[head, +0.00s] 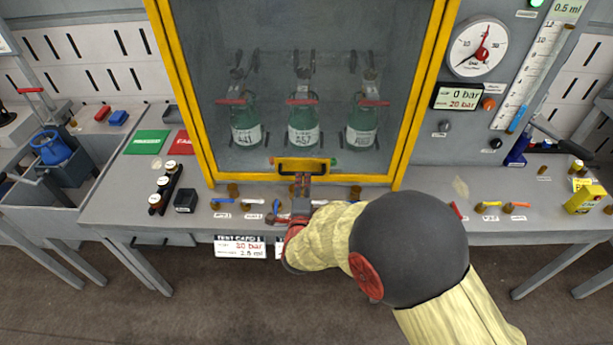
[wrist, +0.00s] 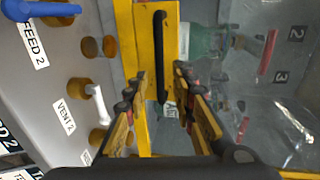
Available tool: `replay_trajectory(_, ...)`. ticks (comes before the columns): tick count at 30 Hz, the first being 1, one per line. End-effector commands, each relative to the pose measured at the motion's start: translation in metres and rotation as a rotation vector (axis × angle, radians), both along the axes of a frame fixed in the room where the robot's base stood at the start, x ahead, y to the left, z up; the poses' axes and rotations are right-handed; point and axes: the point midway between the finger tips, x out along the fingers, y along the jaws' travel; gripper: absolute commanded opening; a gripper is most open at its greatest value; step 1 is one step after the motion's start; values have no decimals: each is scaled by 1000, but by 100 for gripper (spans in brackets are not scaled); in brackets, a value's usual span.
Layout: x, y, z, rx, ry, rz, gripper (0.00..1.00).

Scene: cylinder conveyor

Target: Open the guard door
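The guard door is a clear panel in a yellow frame (head: 179,80) and looks shut, standing in front of several green bottles. Its black handle (head: 301,166) sits on a yellow plate at the bottom middle. In the wrist view the handle (wrist: 159,57) is a black bar on the yellow frame (wrist: 143,40). My gripper (head: 304,181) is at the handle, at the bottom edge of the door. In the wrist view my gripper (wrist: 160,72) is open, with one finger on each side of the bar and gaps visible. I cannot tell how deep the bar sits between them.
A row of valves with coloured levers (head: 253,201) lines the bench below the door; a white-levered valve (wrist: 93,90) is close left of my fingers in the wrist view. A gauge (head: 479,47) and a display (head: 459,97) are on the right panel. Dark vials (head: 163,187) stand left.

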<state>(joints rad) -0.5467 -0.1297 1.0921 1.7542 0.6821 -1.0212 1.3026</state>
Motion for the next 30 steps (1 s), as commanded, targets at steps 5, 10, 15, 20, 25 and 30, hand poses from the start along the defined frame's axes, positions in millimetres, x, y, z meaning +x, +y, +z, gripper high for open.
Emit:
replay_trajectory(5, 28, -2, -8, 0, 0, -1, 26)
replay_trajectory(10, 46, -2, -12, -2, 2, 0, 26)
replay_trajectory(15, 53, -2, -11, -2, 0, 1, 26)
replay_trajectory(20, 54, -2, -11, -3, 1, 2, 26)
replay_trajectory(25, 53, -2, -11, -3, 1, 2, 19)
replay_trajectory(30, 53, -2, -11, -2, 1, 1, 10)
